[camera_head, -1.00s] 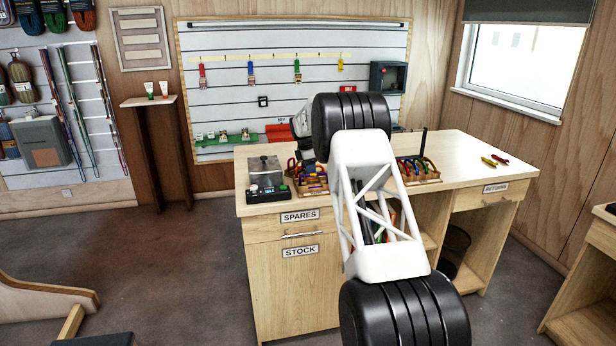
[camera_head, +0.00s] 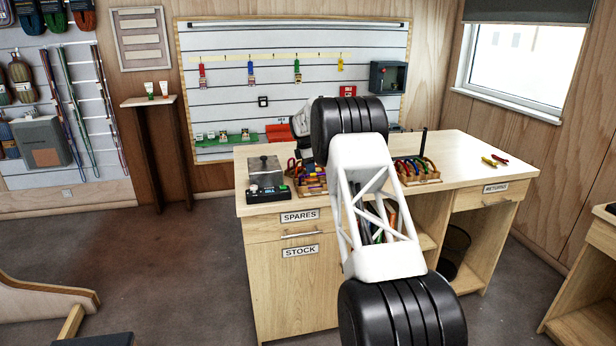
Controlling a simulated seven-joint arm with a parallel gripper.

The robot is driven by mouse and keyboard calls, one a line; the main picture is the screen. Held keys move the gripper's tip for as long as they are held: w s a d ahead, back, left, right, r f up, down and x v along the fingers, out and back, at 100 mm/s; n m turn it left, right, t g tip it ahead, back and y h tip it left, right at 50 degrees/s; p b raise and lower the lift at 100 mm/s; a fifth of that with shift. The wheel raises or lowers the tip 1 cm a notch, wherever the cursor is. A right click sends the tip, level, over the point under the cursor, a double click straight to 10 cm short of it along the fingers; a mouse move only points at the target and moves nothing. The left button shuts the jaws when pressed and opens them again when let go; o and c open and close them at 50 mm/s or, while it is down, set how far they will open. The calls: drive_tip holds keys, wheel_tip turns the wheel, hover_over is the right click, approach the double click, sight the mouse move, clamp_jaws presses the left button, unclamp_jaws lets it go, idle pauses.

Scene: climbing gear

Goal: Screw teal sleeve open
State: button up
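I cannot make out a teal sleeve; my arm covers the middle of the workbench (camera_head: 465,165). Two wooden racks stand on the bench, one left (camera_head: 312,188) and one right (camera_head: 420,178) of my arm, holding several coloured carabiners that are too small to tell sleeves on. My gripper is hidden behind my arm's dark joint, with only a pale part of my wrist showing at its left. Whether the gripper is open, shut or holding anything is not visible.
A dark device with a small display (camera_head: 267,182) sits at the bench's left end. Red and yellow tools (camera_head: 495,160) lie at the right end, with bare bench around them. A thin black post (camera_head: 423,143) stands behind the right rack. A slatted panel (camera_head: 290,90) backs the bench.

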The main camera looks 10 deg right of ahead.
drive_tip(key=shift+r, duration=1.4)
drive_tip(key=shift+s, duration=0.7)
drive_tip(key=shift+f, duration=0.15)
drive_tip(key=shift+f, duration=1.3)
drive_tip(key=shift+w, duration=0.7)
idle(0.3)
